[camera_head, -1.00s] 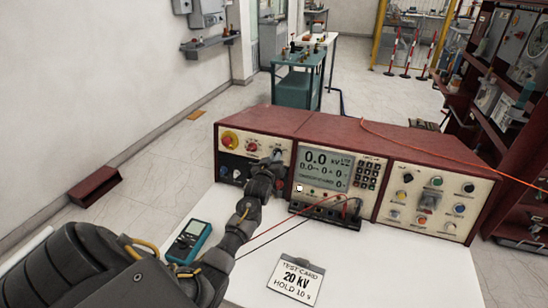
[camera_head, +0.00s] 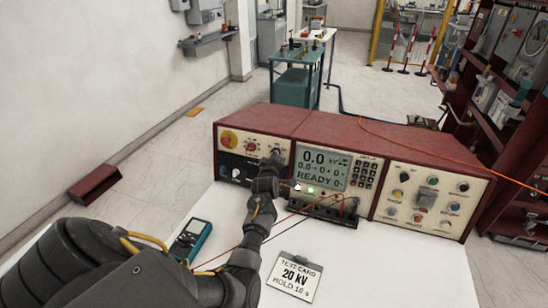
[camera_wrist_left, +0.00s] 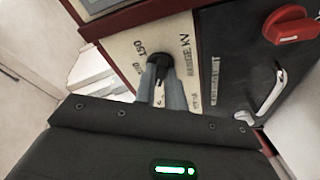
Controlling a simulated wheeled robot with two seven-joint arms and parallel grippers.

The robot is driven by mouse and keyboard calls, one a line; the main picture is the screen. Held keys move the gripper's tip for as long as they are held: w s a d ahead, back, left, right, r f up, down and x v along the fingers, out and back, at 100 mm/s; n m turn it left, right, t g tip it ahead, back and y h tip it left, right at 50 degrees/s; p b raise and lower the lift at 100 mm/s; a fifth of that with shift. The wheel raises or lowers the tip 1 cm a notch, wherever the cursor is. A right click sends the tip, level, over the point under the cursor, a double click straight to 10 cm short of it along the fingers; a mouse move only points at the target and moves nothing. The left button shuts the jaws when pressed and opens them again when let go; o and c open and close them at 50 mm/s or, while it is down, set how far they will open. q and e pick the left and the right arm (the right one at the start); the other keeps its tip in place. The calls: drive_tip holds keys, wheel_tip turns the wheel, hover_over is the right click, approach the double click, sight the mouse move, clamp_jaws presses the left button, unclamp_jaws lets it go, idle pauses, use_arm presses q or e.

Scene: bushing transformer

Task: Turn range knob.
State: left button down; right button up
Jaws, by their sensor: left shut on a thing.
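The range knob (camera_wrist_left: 159,61) is a small black knob on the cream panel (camera_wrist_left: 128,44), beside the lettering "RANGE KV" and "150" in the left wrist view. My left gripper (camera_wrist_left: 161,85) is shut on this knob, with one grey finger on each side of it. In the head view my left gripper (camera_head: 275,160) is at the right part of the red console's left panel and hides most of the knob. The console's screen (camera_head: 322,168) reads 0.0 kV and READY. My right gripper is not in view.
A teal meter (camera_head: 190,240) and a test card (camera_head: 294,276) reading 20 kV, hold 10 s, lie on the white table. Thin red and black leads run near my forearm.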

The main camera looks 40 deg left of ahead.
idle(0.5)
use_arm(q)
drive_tip(key=c, duration=1.5)
unclamp_jaws()
drive_tip(key=shift+o, duration=0.2)
drive_tip(key=b+v, duration=0.1)
drive_tip(key=v, duration=0.9)
drive_tip(key=shift+s+d+b, duration=0.25)
drive_tip(key=shift+s+b, duration=0.1)
